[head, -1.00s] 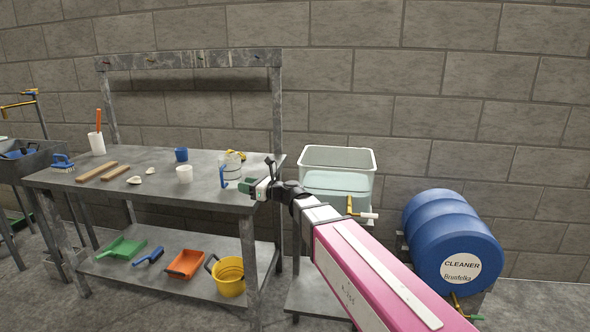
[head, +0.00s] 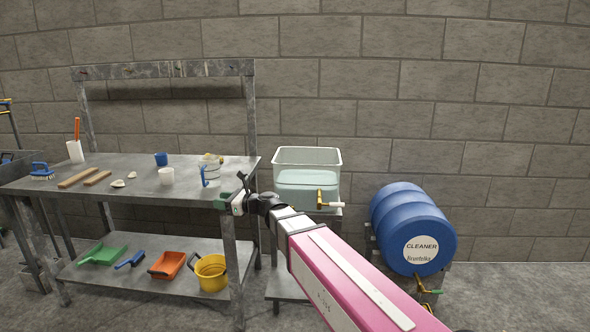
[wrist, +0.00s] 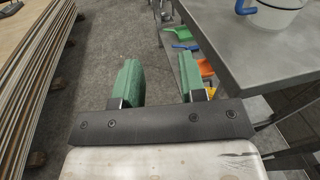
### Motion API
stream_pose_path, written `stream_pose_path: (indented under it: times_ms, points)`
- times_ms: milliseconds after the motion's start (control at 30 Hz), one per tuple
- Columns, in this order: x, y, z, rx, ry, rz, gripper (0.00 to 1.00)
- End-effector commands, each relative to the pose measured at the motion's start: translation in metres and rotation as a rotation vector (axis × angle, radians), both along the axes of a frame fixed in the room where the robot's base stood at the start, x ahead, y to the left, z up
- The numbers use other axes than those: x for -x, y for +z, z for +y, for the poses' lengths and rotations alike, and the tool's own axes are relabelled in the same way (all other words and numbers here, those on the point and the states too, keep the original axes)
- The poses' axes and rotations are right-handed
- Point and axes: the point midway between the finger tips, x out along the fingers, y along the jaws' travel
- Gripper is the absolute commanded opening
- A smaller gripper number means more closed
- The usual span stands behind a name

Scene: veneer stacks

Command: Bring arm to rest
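My pink and white arm reaches from the lower right of the head view toward the bench. My gripper (head: 228,196) is at the front right corner of the metal workbench (head: 130,190). In the wrist view my gripper (wrist: 160,80) shows two green fingers held wide apart, with nothing between them but grey floor. The workbench corner shows to the right of the fingers in the wrist view, apart from them as far as I can see.
Stacked wooden sheets (wrist: 30,60) lie left of my gripper. Floor lies open between stack and bench.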

Motion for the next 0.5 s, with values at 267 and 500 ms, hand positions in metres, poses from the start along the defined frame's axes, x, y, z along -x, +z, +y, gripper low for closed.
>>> stream_pose_path:
  times_ms: [267, 500]
  points:
    - [0.002, -0.037, -0.034, 0.183, 0.024, -0.164, 0.38]
    - [0.009, -0.091, -0.088, 0.454, 0.101, -0.383, 0.38]
